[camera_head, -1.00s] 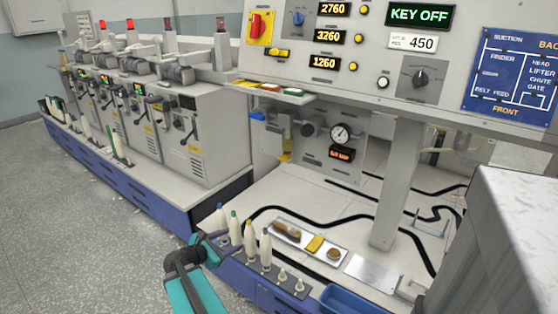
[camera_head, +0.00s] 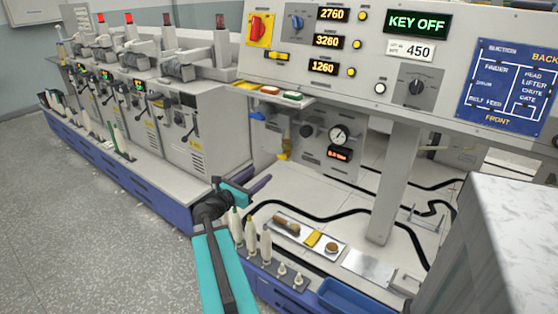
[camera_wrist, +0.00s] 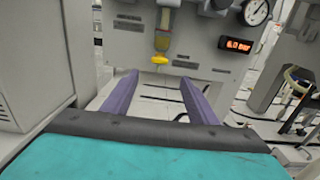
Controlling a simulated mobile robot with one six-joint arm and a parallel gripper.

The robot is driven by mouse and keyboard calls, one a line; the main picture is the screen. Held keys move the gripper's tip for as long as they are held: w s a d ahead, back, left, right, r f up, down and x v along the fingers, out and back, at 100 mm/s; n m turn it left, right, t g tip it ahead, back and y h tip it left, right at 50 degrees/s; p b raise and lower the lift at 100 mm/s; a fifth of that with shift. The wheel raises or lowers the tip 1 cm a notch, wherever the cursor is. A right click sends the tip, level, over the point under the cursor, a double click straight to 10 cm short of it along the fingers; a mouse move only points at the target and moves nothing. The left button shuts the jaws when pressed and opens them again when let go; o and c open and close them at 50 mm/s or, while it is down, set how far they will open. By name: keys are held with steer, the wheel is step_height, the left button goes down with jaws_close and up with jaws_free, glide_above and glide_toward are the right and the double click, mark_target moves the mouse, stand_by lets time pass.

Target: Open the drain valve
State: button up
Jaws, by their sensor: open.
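The drain valve appears to be the small yellow handle (camera_head: 283,156) under a clear filter bowl on the grey panel below the console. In the wrist view the yellow handle (camera_wrist: 160,59) lies crosswise, ahead of my gripper and between its fingers' lines of reach. My gripper (camera_wrist: 160,80) is open and empty, its two purple fingers pointing toward the panel. In the head view my gripper (camera_head: 258,184) is lower left of the valve, with a clear gap between them. Part of the gripper is hidden behind my wrist.
A round gauge (camera_head: 339,136) and a small red display (camera_head: 340,154) sit right of the valve. Grey machine units (camera_head: 200,135) stand left. The console overhangs the valve.

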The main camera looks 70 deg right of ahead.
mark_target(281, 158)
steer(key=x, duration=1.3)
steer(key=shift+s+d, duration=0.1)
steer(key=shift+d, duration=0.2)
steer(key=c, duration=1.1)
